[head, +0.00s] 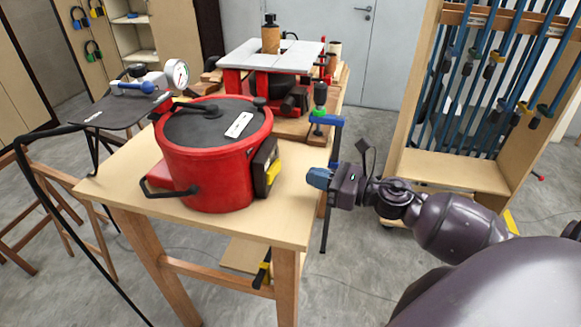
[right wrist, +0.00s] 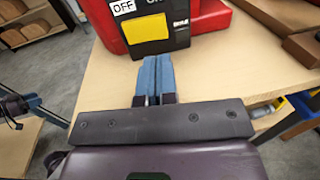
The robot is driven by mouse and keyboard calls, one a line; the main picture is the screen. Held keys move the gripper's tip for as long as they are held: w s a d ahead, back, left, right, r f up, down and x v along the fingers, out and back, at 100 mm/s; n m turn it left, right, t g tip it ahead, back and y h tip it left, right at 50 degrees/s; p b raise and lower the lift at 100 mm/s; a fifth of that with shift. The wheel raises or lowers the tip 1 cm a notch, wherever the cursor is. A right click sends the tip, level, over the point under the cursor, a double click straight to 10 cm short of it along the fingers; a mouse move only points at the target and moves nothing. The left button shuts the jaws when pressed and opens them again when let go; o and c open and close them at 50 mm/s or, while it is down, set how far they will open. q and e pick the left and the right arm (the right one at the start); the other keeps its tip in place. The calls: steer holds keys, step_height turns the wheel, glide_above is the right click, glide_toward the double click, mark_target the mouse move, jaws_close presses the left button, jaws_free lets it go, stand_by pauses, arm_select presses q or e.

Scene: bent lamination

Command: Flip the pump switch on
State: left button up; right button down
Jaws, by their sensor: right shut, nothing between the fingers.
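The red pump pot (head: 212,152) with a dark lid stands on the wooden table. Its black switch box (head: 264,166) with a yellow part is on the pot's right side. In the right wrist view the switch box (right wrist: 150,25) is at the top, with a white OFF label (right wrist: 123,7) and a yellow patch; its upper part is cut off. My right gripper (head: 318,178) is shut and empty, to the right of the box and apart from it. In the right wrist view its blue fingertips (right wrist: 154,66) are together below the box. My left gripper is out of view.
A machine with a grey top (head: 268,58) stands behind the pot. A gauge (head: 177,74) sits at the left. A clamp rack (head: 455,172) stands at the right.

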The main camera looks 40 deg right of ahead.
mark_target(280, 167)
steer(key=shift+p+x, duration=0.7)
steer(key=shift+x, duration=2.45)
steer(key=shift+w, duration=0.1)
steer(key=shift+w+f+n+g+y+b, duration=0.1)
steer(key=shift+w+n+g+y+b, duration=0.3)
steer(key=shift+b, duration=0.5)
steer(key=shift+s, duration=0.15)
